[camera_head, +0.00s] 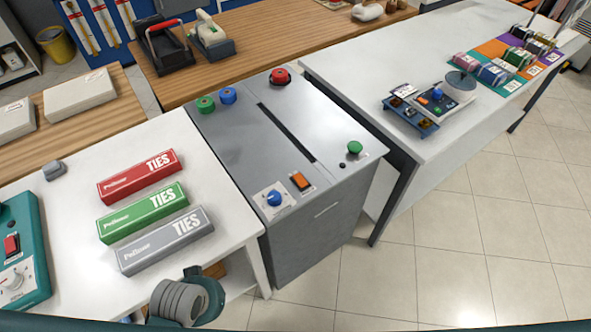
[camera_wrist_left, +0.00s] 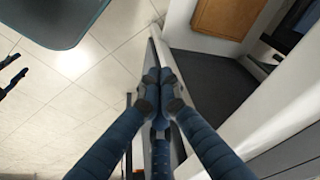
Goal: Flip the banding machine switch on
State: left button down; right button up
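The banding machine appears to be the grey cabinet (camera_head: 240,150) with a long dark slot in its top, mid-picture in the head view. I cannot tell the switch's position. My left wrist shows at the bottom of the head view, in front of the white table; its fingers are hidden there. In the left wrist view the left gripper (camera_wrist_left: 160,76) has its fingertips together, with nothing between them. Dark prongs at that view's left edge look like my right gripper (camera_wrist_left: 16,72), fingers apart.
A white table (camera_head: 85,180) on the left holds red, green and grey TIES boxes (camera_head: 165,240) and a teal device (camera_head: 22,255). A white counter (camera_head: 390,60) stands right of the cabinet. The tiled floor (camera_head: 430,240) in front is clear.

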pick_arm(q)
jog(key=w+d+r+m+t+h+b, duration=0.1)
jog(key=w+d+r, duration=0.2)
jog(key=r, duration=0.7)
jog(key=w+d+r+m+t+h, duration=0.1)
jog(key=w+d+r+m, duration=0.3)
jog(key=w, duration=0.7)
jog(key=w+d+r+m+t+h, duration=0.1)
jog(key=w+d+r+m+h, duration=0.3)
jog(key=w+d+r, duration=0.3)
jog(key=w+r, duration=0.2)
jog(key=w, duration=0.3)
jog(key=shift+w+d+r+m+t, duration=0.3)
jog(key=shift+d+r+m+t, duration=0.05)
jog(key=shift+d+m+t, duration=0.05)
